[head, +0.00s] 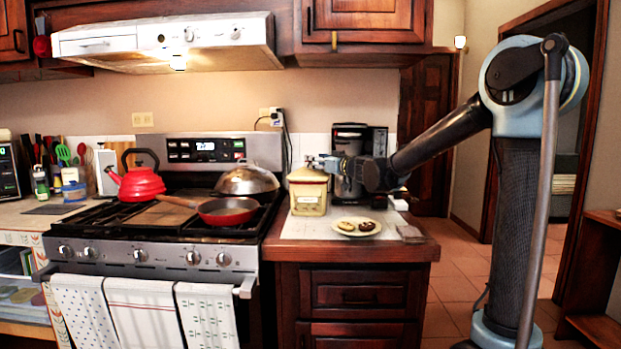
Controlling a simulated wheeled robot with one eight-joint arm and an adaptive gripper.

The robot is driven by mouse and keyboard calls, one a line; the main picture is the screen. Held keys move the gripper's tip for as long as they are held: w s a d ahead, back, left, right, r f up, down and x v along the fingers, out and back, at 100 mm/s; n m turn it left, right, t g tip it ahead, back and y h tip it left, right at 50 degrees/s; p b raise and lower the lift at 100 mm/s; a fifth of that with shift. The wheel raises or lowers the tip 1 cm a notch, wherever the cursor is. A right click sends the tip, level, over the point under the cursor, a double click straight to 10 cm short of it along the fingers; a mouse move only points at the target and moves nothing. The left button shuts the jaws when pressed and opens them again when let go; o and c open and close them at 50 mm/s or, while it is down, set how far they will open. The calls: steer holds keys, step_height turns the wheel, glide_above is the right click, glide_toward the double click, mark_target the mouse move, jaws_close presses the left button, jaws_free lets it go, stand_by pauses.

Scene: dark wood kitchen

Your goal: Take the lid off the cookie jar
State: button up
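The cookie jar (309,200) is a squarish cream-yellow jar standing upright on the small counter right of the stove. Its pale lid (306,175) sits on top of it. My gripper (324,162) reaches in from the right and is at about the height of the lid, at its upper right edge. It is small and dark against the coffee maker, so I cannot tell whether its fingers are open or shut, or whether they touch the lid.
A plate (340,232) with cookies lies in front of the jar, on a light mat. A black coffee maker (350,138) stands behind my gripper. The stove (150,255) at left holds a red kettle (138,185), a red pan (228,212) and a domed metal cover (246,180).

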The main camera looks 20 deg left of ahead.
steer(key=shift+x, duration=2.25)
steer(key=shift+s+f, duration=0.1)
jaws_close()
